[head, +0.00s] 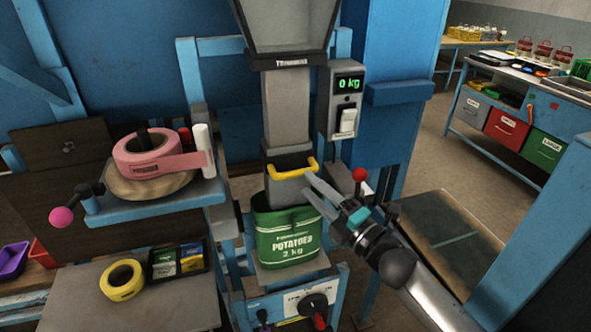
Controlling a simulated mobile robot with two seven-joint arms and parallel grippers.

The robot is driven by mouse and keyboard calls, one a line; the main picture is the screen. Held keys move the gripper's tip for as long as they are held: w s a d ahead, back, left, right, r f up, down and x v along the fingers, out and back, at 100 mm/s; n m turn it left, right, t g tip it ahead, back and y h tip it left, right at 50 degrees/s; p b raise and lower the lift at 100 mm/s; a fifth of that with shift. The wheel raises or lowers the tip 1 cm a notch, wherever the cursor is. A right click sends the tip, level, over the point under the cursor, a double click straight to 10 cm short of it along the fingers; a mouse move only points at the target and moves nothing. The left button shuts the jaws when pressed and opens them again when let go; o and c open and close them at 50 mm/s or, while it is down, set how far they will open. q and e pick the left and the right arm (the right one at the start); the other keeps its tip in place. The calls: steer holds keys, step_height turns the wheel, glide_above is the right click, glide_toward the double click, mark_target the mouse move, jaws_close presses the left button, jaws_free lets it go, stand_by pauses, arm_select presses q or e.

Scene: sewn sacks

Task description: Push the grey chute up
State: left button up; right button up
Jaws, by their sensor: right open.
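The grey chute (288,190) hangs below the hopper, with a yellow handle (291,169) across its front. Its lower end reaches into the open mouth of a green potato sack (288,237). My right gripper (307,184) is open, with its fingertips close to the right end of the yellow handle, just below it. I cannot tell whether they touch the handle or the chute. My left gripper is not in view.
A scale display (347,83) reading 0 kg and a red-knobbed lever (360,175) stand right of the chute. A tape roll (154,156) on a blue bracket is at left.

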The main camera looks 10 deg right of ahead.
mark_target(295, 173)
steer(key=shift+p+x, duration=0.35)
steer(key=shift+x, duration=2.6)
steer(key=shift+c, duration=0.2)
jaws_close()
